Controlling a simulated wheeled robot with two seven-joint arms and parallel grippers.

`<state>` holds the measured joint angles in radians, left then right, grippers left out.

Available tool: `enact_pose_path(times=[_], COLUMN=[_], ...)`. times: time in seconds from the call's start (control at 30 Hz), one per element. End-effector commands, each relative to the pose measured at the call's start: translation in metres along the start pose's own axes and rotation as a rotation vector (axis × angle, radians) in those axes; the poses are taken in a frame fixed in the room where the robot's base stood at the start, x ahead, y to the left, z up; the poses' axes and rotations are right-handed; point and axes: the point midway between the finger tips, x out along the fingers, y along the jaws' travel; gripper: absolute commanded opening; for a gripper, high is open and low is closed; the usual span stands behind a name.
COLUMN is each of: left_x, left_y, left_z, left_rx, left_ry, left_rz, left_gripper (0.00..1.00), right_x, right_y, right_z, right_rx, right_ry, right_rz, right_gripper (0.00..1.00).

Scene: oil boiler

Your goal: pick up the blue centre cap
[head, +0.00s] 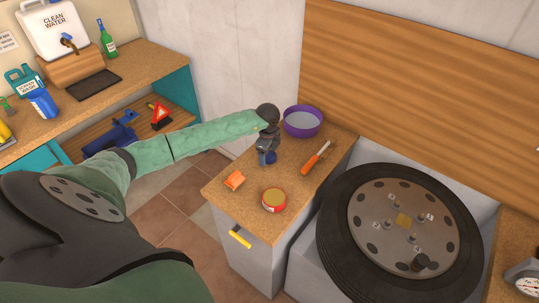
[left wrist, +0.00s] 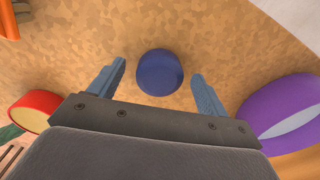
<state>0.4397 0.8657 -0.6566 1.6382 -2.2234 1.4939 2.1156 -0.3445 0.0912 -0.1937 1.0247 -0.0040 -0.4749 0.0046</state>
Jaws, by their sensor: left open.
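The blue centre cap (left wrist: 160,72) is a round, dark blue piece on the cork-coloured counter in the left wrist view. In the head view it shows as a small blue patch (head: 268,158), partly hidden by my left gripper (head: 265,158). My left gripper also shows in the left wrist view (left wrist: 157,82), with its two fingers open, one on each side of the cap. Gaps show between the cap and both fingers. My right gripper is not in view.
On the same counter (head: 235,205) are a purple bowl (head: 303,121), an orange-handled tool (head: 316,158), a red-rimmed tin (head: 273,200) and a small orange item (head: 234,180). A wheel (head: 400,235) lies to the right.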

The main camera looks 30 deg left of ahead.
Motion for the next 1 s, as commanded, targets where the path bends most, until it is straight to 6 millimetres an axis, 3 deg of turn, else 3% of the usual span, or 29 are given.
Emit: enact_pose_path(times=[0.33, 0.57, 0.67, 1.0], left_x=[0.0048, 0.0045, 0.0044, -0.0014], left_y=[0.0001, 0.0001, 0.0000, -0.0009], left_z=[0.0001, 0.0001, 0.0001, 0.0003], left_rx=[0.001, 0.001, 0.001, 0.001], left_ry=[0.000, 0.000, 0.000, 0.000], left_rz=[-0.001, -0.001, -0.001, -0.002], left_gripper=[0.75, 0.30, 0.25, 0.25], right_x=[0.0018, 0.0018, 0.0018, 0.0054], right_y=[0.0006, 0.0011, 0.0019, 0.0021], right_z=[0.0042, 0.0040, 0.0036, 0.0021], right_rx=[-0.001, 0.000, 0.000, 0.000], right_ry=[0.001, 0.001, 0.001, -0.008], right_rz=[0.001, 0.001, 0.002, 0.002], right_gripper=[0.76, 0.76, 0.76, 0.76])
